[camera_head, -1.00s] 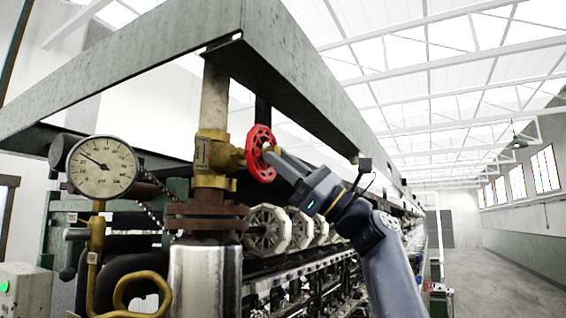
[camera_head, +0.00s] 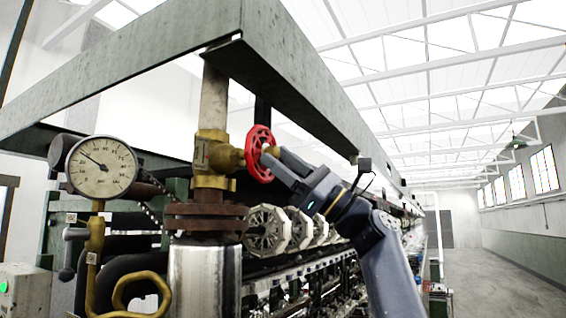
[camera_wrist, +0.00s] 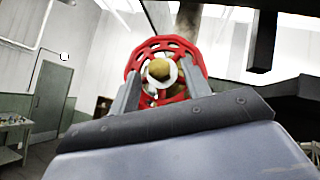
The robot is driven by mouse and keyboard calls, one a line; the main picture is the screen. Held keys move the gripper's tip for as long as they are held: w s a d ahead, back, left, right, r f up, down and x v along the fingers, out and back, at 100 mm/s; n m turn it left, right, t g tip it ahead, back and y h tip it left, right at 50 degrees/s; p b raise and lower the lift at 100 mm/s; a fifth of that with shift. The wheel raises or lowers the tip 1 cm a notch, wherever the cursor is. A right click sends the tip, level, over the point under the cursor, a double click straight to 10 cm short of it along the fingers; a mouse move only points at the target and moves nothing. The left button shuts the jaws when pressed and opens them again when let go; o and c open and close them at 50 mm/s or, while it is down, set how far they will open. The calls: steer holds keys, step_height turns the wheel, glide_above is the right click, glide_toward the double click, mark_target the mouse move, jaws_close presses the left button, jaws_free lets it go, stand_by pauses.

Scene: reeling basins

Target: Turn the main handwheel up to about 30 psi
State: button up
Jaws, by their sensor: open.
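The red handwheel (camera_head: 259,154) sits on the right side of the brass valve (camera_head: 212,155), on the upright pipe. In the wrist view the handwheel (camera_wrist: 168,52) is straight ahead, with a brass-coloured hub nut at its middle. My gripper (camera_head: 268,154) is at the wheel's face. In the wrist view the fingers of my gripper (camera_wrist: 160,82) are spread apart, one on each side of the hub, overlapping the rim; I cannot tell if they touch it. The round pressure gauge (camera_head: 102,167) is at the left. Its needle points to the upper left; the numbers are too small to read surely.
A green steel beam frame (camera_head: 130,80) runs above the valve. A rusty flange (camera_head: 205,217) and a steel cylinder (camera_head: 205,280) stand below it. White octagonal reels (camera_head: 268,230) line the machine behind. A clear aisle (camera_head: 495,270) lies at the right.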

steer(key=b+v, duration=0.5)
steer(key=v, duration=0.6)
steer(key=shift+a+r, duration=0.1)
steer(key=shift+r, duration=0.05)
steer(key=p+x, duration=0.5)
steer(key=x, duration=0.5)
steer(key=shift+a+r, duration=0.15)
steer(key=shift+r, duration=0.05)
steer(key=shift+a+f+m, duration=0.1)
steer(key=shift+a+m, duration=0.05)
steer(key=shift+m, duration=0.15)
